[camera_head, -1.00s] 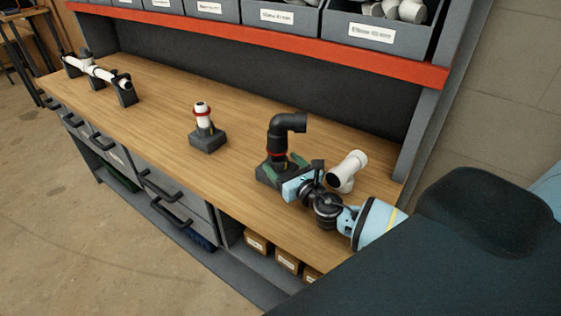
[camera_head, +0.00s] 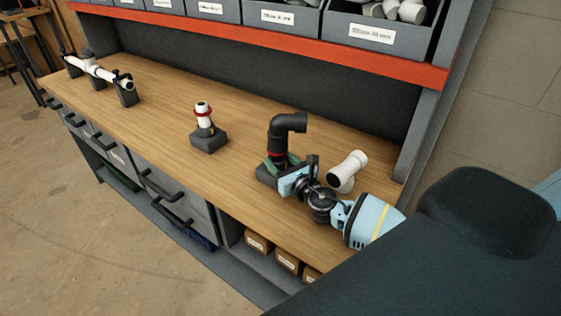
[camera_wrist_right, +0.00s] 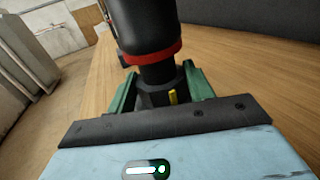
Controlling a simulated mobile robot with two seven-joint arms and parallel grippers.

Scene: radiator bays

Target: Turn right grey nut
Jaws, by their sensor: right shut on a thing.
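The dark grey nut (camera_wrist_right: 155,97) sits low on the black elbow pipe (camera_head: 281,136), under a red ring (camera_wrist_right: 152,54). A yellow mark (camera_wrist_right: 173,97) shows on the nut's near side in the right wrist view. My right gripper (camera_head: 278,168) reaches in from the right, low on the pipe. In the right wrist view its green fingers (camera_wrist_right: 160,88) stand on both sides of the nut and are shut on it. In the head view the fingers and wrist mostly hide the nut. The pipe stands upright in a dark block (camera_head: 266,174). My left gripper is not in view.
A white pipe fitting (camera_head: 346,172) lies just right of my right gripper. A white fitting with a red ring (camera_head: 203,115) stands in a block mid-bench. A white pipe assembly (camera_head: 100,73) lies at the far left. The wooden bench (camera_head: 165,100) is clear between them.

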